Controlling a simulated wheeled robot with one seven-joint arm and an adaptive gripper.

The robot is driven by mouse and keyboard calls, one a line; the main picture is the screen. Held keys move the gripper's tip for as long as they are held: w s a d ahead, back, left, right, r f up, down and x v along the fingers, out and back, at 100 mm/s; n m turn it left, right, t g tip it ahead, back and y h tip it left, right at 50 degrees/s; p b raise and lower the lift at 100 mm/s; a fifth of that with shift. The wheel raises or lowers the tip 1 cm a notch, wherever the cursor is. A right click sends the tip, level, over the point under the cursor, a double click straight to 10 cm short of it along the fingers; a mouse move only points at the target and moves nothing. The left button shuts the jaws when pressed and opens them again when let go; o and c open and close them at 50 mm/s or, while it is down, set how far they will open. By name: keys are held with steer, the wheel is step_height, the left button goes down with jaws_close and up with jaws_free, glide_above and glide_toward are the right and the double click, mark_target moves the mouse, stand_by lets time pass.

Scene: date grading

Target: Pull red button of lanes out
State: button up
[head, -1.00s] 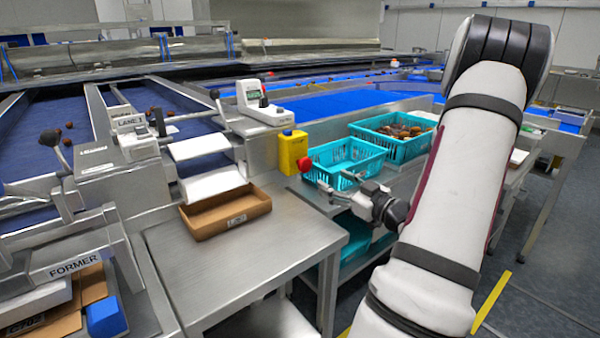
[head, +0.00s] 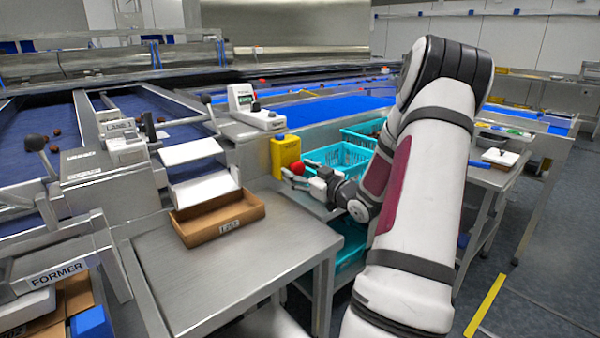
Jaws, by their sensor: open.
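The red button (head: 297,168) sticks out from the right side of a yellow box (head: 284,154) mounted at the back right corner of the steel table. My gripper (head: 293,178) is at the red button, its fingers pointing left. The fingers are open and lie close around or just below the button; I cannot tell whether they touch it. My arm comes in from the right, and its wrist covers part of the crates behind.
A cardboard tray (head: 250,209) lies on the steel table (head: 215,285). Turquoise crates (head: 321,158) stand behind my gripper. A white device (head: 240,97) sits behind the yellow box. Lane levers (head: 149,127) stand at the left. Open floor lies at the right.

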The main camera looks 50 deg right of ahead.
jaws_close()
steer(key=shift+s+a+p, duration=0.2)
steer(key=shift+s+p, duration=0.3)
steer(key=shift+s, duration=0.05)
steer(key=shift+f, duration=0.1)
jaws_free()
steer(key=shift+s+f, duration=0.1)
steer(key=v, duration=1.1)
steer(key=shift+s+r, duration=0.2)
steer(key=shift+s, duration=0.2)
